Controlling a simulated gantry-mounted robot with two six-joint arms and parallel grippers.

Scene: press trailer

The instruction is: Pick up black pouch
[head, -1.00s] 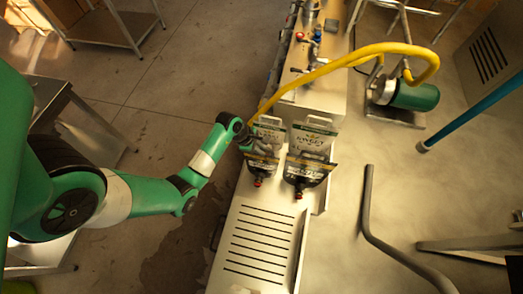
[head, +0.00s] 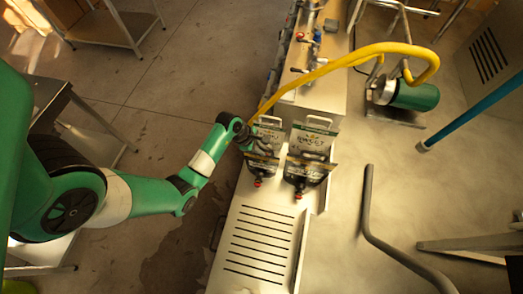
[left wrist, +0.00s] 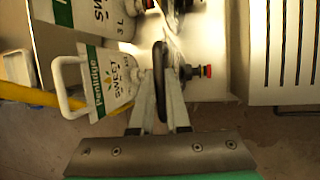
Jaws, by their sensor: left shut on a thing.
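Two pouches with white handles, white and green labels, dark lower parts and red-capped spouts stand side by side on a steel stand in the head view: a left pouch (head: 262,166) and a right pouch (head: 307,172). My left gripper (head: 263,146) reaches in from the left to the left pouch and covers part of its label. In the left wrist view, my left gripper (left wrist: 160,92) is shut on the left pouch (left wrist: 113,83), around a dark upright part of it. Its red cap (left wrist: 208,71) points right. The right pouch (left wrist: 108,17) shows close beyond it. My right gripper is not in view.
The slotted steel tray (head: 258,240) in front of the pouches is clear. A yellow hose (head: 330,65) arches just behind them to a green cylinder (head: 413,95). A grey bent pipe (head: 375,225) lies to the right.

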